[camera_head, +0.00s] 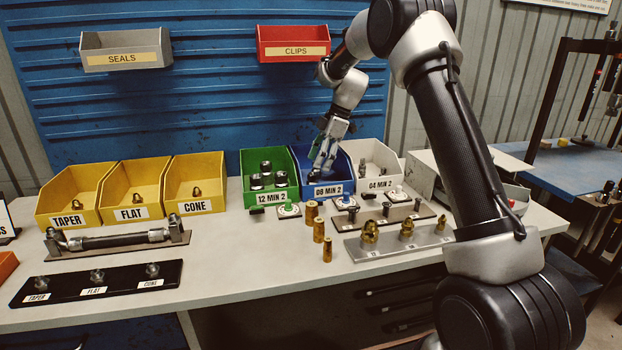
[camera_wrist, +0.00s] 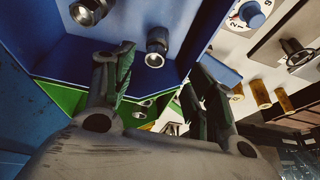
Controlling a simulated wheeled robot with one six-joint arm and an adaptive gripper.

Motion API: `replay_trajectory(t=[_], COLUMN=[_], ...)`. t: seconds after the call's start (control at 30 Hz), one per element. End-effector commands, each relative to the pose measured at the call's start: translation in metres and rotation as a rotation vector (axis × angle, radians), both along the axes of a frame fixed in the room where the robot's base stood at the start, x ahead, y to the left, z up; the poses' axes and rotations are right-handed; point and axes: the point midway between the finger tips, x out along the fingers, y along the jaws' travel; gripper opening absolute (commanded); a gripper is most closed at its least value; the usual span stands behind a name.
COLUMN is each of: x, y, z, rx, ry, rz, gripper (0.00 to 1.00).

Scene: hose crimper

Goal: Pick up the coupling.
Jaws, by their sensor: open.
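My gripper (camera_head: 318,172) reaches down into the blue bin (camera_head: 347,177) labelled "08 MIN 2". In the wrist view, my gripper (camera_wrist: 160,70) is open and empty, with its green-padded fingers spread apart. A metal coupling (camera_wrist: 157,46) with a hollow round end stands in the blue bin (camera_wrist: 65,55), just beyond the fingertips and roughly between them. A second metal coupling (camera_wrist: 88,10) is in the same bin, further up and left in the wrist view. In the head view my gripper largely hides the bin's contents.
A green bin (camera_head: 245,165) with several fittings adjoins on the left, and a white bin (camera_head: 392,172) on the right. Brass sleeves (camera_head: 319,229) and a grey fitting rack (camera_head: 385,248) stand in front. Red (camera_head: 293,38) and grey (camera_head: 125,42) wall bins hang above.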

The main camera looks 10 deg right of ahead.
Motion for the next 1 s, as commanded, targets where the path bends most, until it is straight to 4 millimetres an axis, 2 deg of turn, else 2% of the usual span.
replay_trajectory(t=[0.43, 0.7, 0.9, 0.93, 1.0], x=[0.004, 0.005, 0.005, 0.005, 0.005], y=[0.015, 0.028, 0.029, 0.029, 0.029], z=[-0.042, -0.078, -0.08, -0.08, -0.08], rx=[0.005, 0.005, 0.005, 0.005, 0.005], ry=[-0.002, -0.003, -0.004, -0.004, -0.003], rz=[0.023, 0.023, 0.022, 0.022, 0.021], gripper=[0.56, 0.56, 0.56, 0.54, 0.42])
